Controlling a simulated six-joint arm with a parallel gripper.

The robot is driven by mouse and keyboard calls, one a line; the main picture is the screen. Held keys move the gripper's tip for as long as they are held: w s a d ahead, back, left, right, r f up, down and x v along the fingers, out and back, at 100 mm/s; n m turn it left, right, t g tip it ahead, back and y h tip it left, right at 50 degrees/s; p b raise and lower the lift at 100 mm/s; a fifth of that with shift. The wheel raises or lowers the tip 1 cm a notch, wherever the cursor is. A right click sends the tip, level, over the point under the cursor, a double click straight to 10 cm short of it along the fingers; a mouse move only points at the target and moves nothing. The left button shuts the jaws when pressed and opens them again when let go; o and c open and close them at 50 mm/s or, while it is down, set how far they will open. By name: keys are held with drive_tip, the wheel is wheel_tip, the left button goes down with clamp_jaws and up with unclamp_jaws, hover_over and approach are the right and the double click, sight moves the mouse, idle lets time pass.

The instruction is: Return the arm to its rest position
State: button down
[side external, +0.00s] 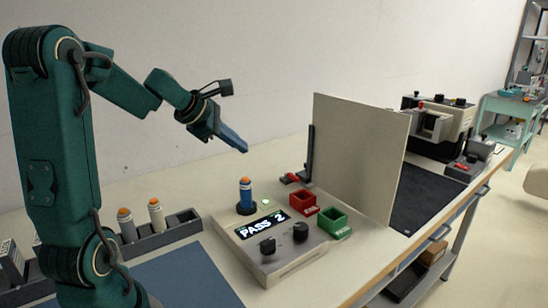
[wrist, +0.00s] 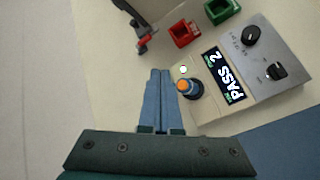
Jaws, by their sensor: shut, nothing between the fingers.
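My arm is raised over the left part of the bench. The tester display (side external: 262,225) reads "PASS 2", and a green light is lit.
A red bin (side external: 303,202) and a green bin (side external: 334,222) sit at the tester's back right. A tall beige panel (side external: 362,150) stands behind them. A grey rack (side external: 160,232) holds cylinders at left. A blue mat (side external: 190,275) lies in front. The air around my gripper is clear.

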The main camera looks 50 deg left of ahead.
drive_tip(key=s+d+r+m+h, duration=0.2)
drive_tip(key=d+m, duration=0.4)
drive_tip(key=d, duration=0.4)
drive_tip(key=s+d+r+m+h, duration=0.2)
drive_tip(key=d+m, duration=0.5)
drive_tip(key=d, duration=0.3)
drive_tip(key=s+d+f+m+g+y, duration=0.1)
drive_tip(key=s+f+m+g+y, duration=0.2)
drive_tip(key=s+f+m, duration=0.4)
drive_tip(key=s+m, duration=0.5)
drive_tip(key=m, duration=0.3)
drive_tip(key=shift+s+d+g, duration=0.2)
drive_tip(key=shift+s+g, duration=0.05)
drive_tip(key=shift+g, duration=0.05)
